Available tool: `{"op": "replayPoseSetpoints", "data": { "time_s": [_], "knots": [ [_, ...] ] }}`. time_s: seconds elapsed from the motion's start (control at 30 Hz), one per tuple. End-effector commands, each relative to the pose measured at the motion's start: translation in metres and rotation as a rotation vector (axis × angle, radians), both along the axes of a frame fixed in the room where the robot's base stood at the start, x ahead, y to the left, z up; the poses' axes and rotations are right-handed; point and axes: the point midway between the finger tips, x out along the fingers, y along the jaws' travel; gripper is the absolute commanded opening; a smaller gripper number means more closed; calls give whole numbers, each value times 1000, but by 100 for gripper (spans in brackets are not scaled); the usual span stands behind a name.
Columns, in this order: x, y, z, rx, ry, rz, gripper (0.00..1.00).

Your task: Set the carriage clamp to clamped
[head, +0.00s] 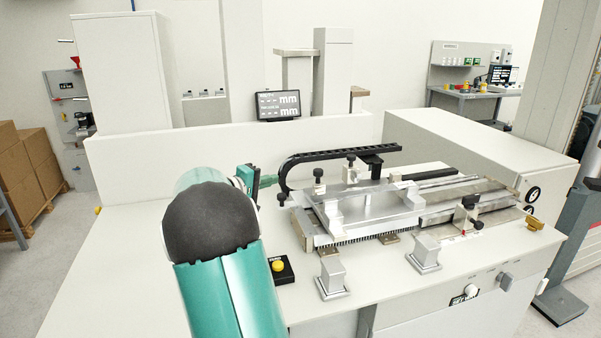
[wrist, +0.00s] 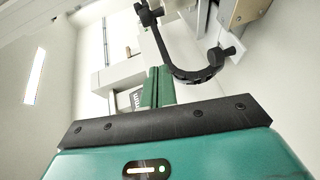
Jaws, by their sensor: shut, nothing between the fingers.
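A silver sliding carriage (head: 375,205) sits on rails on the white bench. Black knobs stand on its left part, one at the left end (head: 318,174) and one farther back (head: 351,160). A small block with a black top (head: 468,207) stands on the rails to the right. I cannot tell which of these is the carriage clamp, or its setting. My gripper (head: 268,181) is left of the carriage, apart from it, beside the black cable chain. In the wrist view my green fingers (wrist: 157,87) are together and empty, with black knobs (wrist: 146,13) beyond them.
The black cable chain (head: 335,155) arches behind the carriage and curves near my gripper. A yellow button on a black box (head: 280,268) and two grey posts (head: 333,277) (head: 425,252) stand in front. A small display (head: 278,106) stands behind. The bench left of my arm is clear.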

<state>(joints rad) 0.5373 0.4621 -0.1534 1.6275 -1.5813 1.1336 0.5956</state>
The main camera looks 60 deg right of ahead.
Motion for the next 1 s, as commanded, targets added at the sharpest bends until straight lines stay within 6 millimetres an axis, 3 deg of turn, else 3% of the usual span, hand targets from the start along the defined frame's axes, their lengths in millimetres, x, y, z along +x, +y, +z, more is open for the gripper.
{"op": "replayPoseSetpoints", "data": {
  "time_s": [0.03,0.1,0.2,0.67,1.0],
  "knots": [
    [0,-18,-6,-41,30,-7,0],
    [1,-35,-8,-88,59,-6,0],
    [2,-48,-9,-127,82,-3,0],
    [1,-55,-9,-136,89,-2,0],
    [-15,-105,-9,-136,87,-3,0]
  ]
}}
